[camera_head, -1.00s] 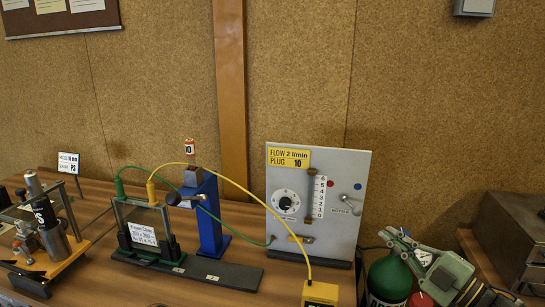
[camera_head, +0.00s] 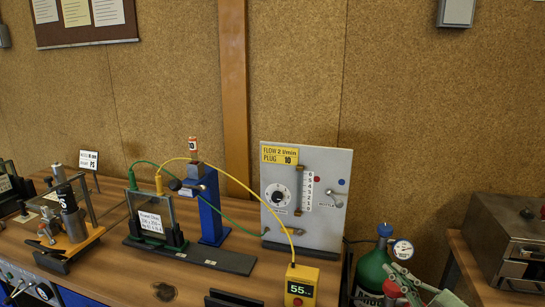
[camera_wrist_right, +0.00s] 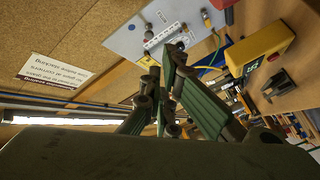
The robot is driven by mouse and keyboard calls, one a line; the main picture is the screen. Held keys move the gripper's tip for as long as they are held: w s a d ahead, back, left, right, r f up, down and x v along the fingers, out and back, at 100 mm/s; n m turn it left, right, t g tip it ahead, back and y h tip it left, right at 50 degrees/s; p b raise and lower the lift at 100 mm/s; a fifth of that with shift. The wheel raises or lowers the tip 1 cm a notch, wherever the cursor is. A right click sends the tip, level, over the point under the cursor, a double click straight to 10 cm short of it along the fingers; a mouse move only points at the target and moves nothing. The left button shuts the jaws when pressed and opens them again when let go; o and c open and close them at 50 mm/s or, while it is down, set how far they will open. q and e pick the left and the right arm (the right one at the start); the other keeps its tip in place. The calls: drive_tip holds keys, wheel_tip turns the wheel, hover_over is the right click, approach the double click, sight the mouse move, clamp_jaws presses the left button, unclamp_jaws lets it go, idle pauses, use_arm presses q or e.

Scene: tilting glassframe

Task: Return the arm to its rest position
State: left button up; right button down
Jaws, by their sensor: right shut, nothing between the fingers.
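My right gripper (camera_head: 398,276) shows at the bottom right of the head view, its green fingers in front of the lower part of a green gas cylinder (camera_head: 371,272). In the right wrist view my right gripper (camera_wrist_right: 172,62) is shut, with nothing held between its fingers. Whether it touches the cylinder cannot be told. Most of my right arm is outside the head view. My left gripper is not in view.
The wooden bench carries a glass frame (camera_head: 153,218), a blue column (camera_head: 210,212), a grey flow panel (camera_head: 325,205) and a yellow display box (camera_head: 302,285) reading 55. Green and yellow leads cross between them. A metal oven-like box (camera_head: 508,240) stands at right.

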drive_tip(key=s+a+f+m+g+h, duration=0.2)
drive_tip(key=s+f+m+g+h, duration=0.15)
drive_tip(key=s+f, duration=0.4)
drive_tip(key=s+a+f+m+g+h, duration=0.25)
drive_tip(key=s+f+m, duration=0.25)
drive_tip(key=f, duration=0.5)
drive_tip(key=s+a+f+m+g+h, duration=0.1)
drive_tip(key=s+a+f+m+g, duration=0.2)
drive_tip(key=s, duration=0.7)
drive_tip(key=s+a+f+m+g, duration=0.1)
drive_tip(key=s+f+g, duration=0.3)
drive_tip(key=s, duration=0.6)
wheel_tip(320, 180, down, 25)
drive_tip(key=s+g, duration=0.1)
drive_tip(key=g, duration=0.1)
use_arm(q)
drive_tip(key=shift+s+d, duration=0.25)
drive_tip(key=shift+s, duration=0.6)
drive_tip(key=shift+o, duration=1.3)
use_arm(e)
drive_tip(key=s+d+f, duration=0.1)
drive_tip(key=s+f, duration=0.7)
drive_tip(key=s+d+f+g, duration=0.1)
drive_tip(key=s+d+f, duration=0.1)
drive_tip(key=s+f, duration=0.6)
drive_tip(key=shift+s+d+n, duration=0.25)
drive_tip(key=shift+s+n, duration=0.1)
drive_tip(key=shift+s, duration=0.25)
